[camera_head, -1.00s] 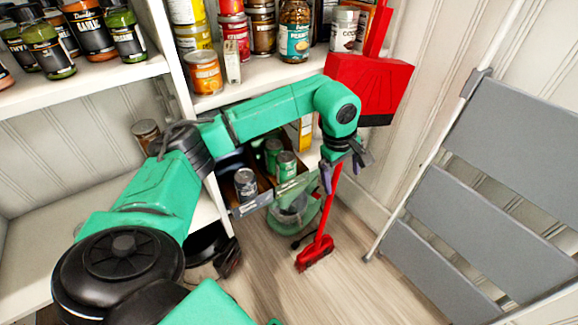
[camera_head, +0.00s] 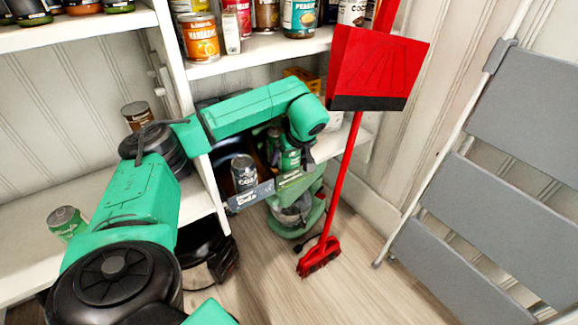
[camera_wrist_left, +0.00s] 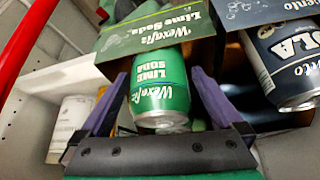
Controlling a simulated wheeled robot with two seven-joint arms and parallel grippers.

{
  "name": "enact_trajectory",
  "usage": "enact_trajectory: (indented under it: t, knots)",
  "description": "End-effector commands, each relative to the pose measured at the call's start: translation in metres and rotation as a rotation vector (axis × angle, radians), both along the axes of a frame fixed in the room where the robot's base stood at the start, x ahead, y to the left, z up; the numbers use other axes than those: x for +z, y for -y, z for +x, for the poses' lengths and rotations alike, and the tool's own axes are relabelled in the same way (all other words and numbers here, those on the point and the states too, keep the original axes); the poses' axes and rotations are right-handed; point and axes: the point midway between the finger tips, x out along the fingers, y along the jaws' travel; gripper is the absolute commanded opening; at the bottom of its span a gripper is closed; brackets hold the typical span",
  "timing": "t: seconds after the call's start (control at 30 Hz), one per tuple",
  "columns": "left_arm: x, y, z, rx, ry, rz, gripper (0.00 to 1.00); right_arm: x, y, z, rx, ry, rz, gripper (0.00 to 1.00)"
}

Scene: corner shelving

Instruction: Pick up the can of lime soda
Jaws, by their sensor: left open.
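The green lime soda can (camera_wrist_left: 160,85) stands out clearly in the left wrist view, lying between the two purple fingers of my left gripper (camera_wrist_left: 159,76). The fingers are open on either side of it; I cannot tell whether they touch it. My right gripper is out of view.
A cola can (camera_head: 244,172) stands left of the green cans, in a dark tray (camera_head: 250,196). A red broom (camera_head: 340,195) and dustpan (camera_head: 375,65) stand right of my gripper. A grey stepladder (camera_head: 480,190) is at the right.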

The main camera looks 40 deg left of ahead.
Motion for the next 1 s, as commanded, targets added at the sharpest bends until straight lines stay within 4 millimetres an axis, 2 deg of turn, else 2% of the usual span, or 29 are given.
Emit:
enact_trajectory:
  t: [0.03, 0.23, 0.27, 0.3, 0.37, 0.5, 0.77, 0.87, 1.0]
  knots:
    - [-0.009, -0.003, 0.002, 0.000, 0.000, -0.001, 1.00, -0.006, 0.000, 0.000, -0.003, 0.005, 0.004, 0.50]
    - [-0.008, -0.004, 0.003, -0.002, 0.001, -0.001, 1.00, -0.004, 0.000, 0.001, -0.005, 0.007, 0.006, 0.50]
    - [-0.008, -0.004, 0.003, -0.002, 0.001, -0.001, 0.92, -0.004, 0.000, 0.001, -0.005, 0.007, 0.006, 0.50]
    - [-0.008, -0.004, 0.003, -0.002, 0.001, -0.001, 0.77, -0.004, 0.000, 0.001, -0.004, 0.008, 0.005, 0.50]
    - [-0.008, -0.004, 0.003, -0.002, 0.001, -0.001, 0.54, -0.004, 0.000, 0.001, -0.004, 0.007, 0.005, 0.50]
    - [-0.008, -0.004, 0.003, -0.002, 0.001, -0.001, 0.01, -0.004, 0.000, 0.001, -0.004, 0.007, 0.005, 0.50]
    - [-0.006, -0.004, 0.003, -0.001, 0.003, -0.001, 0.00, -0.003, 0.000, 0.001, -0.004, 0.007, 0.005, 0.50]
    - [0.002, -0.004, 0.003, -0.001, 0.004, -0.001, 0.00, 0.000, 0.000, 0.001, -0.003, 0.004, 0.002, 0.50]
    - [0.023, -0.004, 0.003, -0.001, 0.004, -0.001, 0.00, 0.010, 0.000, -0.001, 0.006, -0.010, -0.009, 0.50]
